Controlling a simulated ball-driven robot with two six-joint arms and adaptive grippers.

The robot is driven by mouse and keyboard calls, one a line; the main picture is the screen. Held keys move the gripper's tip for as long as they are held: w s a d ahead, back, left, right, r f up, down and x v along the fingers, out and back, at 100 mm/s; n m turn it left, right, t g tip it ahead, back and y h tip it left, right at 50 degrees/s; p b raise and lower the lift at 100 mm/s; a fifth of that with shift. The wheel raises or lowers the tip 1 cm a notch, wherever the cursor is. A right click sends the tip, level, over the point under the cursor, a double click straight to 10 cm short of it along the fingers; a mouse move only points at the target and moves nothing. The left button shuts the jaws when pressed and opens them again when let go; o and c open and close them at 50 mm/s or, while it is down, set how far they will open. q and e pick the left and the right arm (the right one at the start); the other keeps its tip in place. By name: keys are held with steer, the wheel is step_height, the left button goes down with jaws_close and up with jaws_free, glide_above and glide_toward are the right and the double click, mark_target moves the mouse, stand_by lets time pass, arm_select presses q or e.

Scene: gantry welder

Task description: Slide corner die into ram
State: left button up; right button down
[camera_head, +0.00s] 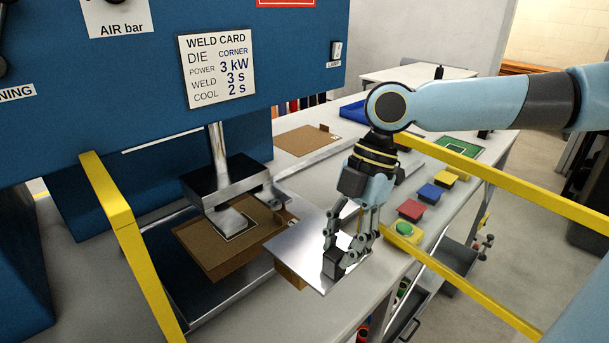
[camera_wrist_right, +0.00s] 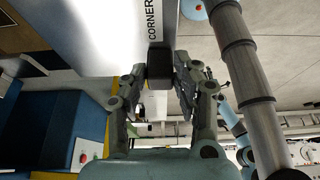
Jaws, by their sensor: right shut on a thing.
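The corner die is a flat silver plate (camera_head: 305,250) with a dark grip block at its near right edge. In the right wrist view the plate (camera_wrist_right: 105,30) carries the word CORNER. My right gripper (camera_head: 341,260) is shut on that dark block (camera_wrist_right: 160,58), and the fingers cover part of it. The welder's ram (camera_head: 218,150) is a steel rod with a dark head (camera_head: 225,183) and a bright lower part, left of the die. The die is held to the right of the head, apart from it. My left gripper is not in view.
A brown board (camera_head: 195,245) lies on the tray below the ram head. A yellow post (camera_head: 110,195) stands left, and yellow rails (camera_head: 465,280) run at right. Coloured buttons (camera_head: 411,209) line the table's right side. The weld card (camera_head: 217,68) reads CORNER.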

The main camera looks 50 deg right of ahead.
steer(key=shift+w+r, duration=0.1)
steer(key=shift+w+d, duration=0.1)
steer(key=shift+w, duration=0.85)
steer(key=shift+w+f, duration=0.2)
steer(key=shift+w, duration=0.1)
steer(key=shift+w+d+f, duration=0.1)
steer(key=shift+w, duration=0.65)
steer(key=shift+w+d+f, duration=0.1)
steer(key=shift+w+f, duration=0.1)
steer(key=shift+w, duration=0.4)
steer(key=shift+w+f, duration=0.1)
steer(key=shift+w, duration=0.35)
steer(key=shift+d, duration=0.1)
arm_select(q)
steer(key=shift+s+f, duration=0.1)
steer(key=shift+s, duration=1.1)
